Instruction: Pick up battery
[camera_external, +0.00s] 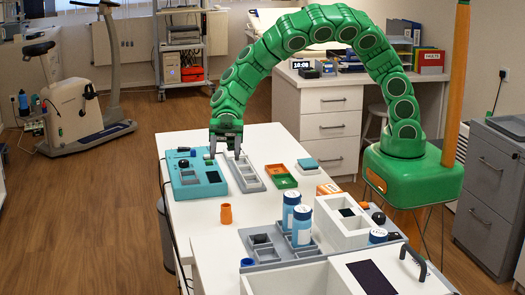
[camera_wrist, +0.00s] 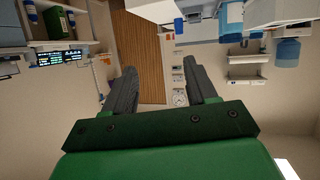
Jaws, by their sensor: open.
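No object can be told for certain as the battery. In the external view, a teal tray (camera_external: 187,190) on the white table holds small dark pieces and a green-and-white piece (camera_external: 208,157); they are too small to name. My gripper (camera_external: 225,154) points down over the tray's right side, near the grey tray (camera_external: 251,186). Its two fingers are apart, with nothing visible between them. In the wrist view, my gripper (camera_wrist: 160,88) also shows spread fingers with no object held. That view shows distant room furnishings and no battery I can make out.
Orange and green bins (camera_external: 283,182) lie right of the grey tray. An orange cup (camera_external: 226,214) stands in front. Blue-and-white canisters (camera_external: 302,226) and a white compartment box (camera_external: 336,232) stand nearer. The table's (camera_external: 195,235) left front is clear.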

